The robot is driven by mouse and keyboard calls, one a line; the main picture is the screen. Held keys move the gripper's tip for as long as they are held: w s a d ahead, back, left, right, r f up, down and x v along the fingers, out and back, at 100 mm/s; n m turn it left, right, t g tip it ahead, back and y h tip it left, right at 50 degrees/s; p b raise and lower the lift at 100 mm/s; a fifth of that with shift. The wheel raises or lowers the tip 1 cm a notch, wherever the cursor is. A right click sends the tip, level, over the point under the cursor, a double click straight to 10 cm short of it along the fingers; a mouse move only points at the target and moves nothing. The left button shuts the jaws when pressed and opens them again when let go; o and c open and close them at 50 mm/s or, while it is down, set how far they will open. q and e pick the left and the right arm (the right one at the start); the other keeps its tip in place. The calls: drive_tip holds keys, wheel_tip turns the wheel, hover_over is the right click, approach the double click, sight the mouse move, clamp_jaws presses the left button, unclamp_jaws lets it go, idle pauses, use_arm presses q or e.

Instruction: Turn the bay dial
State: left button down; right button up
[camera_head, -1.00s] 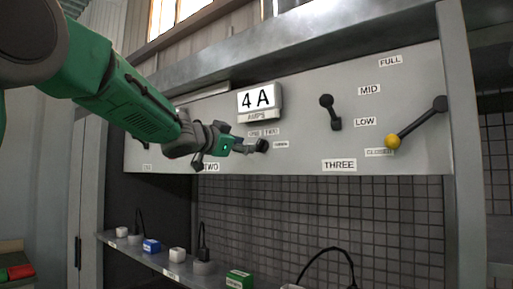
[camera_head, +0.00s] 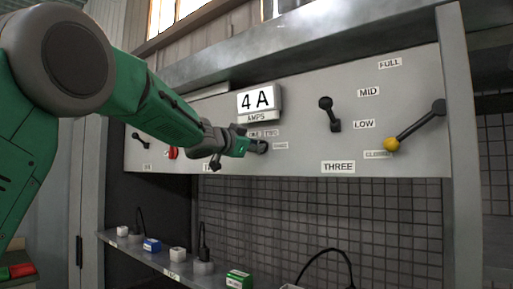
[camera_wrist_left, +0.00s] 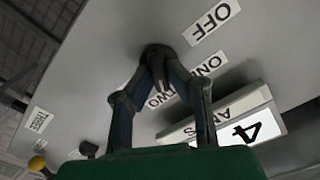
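The bay dial, a small dark knob (camera_head: 262,147), sits on the grey panel just under the "4 A" AMPS display (camera_head: 260,101). It also shows in the left wrist view (camera_wrist_left: 157,50), between labels reading OFF and ONE TWO. My left gripper (camera_head: 248,146) reaches it from the left. In the left wrist view its two dark fingers (camera_wrist_left: 159,68) draw together at their tips on the dial. The fingertips partly hide the dial, so its pointing direction is hard to tell. My right gripper is not in view.
To the right on the panel are a black lever (camera_head: 330,114) and a longer lever with a yellow knob (camera_head: 392,144). A red button (camera_head: 173,153) and a small black handle (camera_head: 141,141) are at left. A shelf (camera_head: 160,262) below holds several small blocks.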

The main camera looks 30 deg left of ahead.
use_arm(q)
drive_tip(key=shift+f, duration=0.1)
drive_tip(key=shift+m, duration=0.3)
drive_tip(key=m, duration=0.3)
drive_tip(key=m+b, duration=0.1)
drive_tip(key=m, duration=0.3)
drive_tip(key=m+b, duration=0.1)
drive_tip(key=m, duration=0.3)
drive_tip(key=shift+d+f, duration=0.1)
drive_tip(key=shift+f, duration=0.3)
drive_tip(key=shift+w, duration=0.1)
drive_tip(key=c, duration=1.6)
unclamp_jaws()
drive_tip(key=shift+o, duration=0.2)
drive_tip(key=shift+r, duration=0.1)
drive_tip(key=shift+r, duration=0.1)
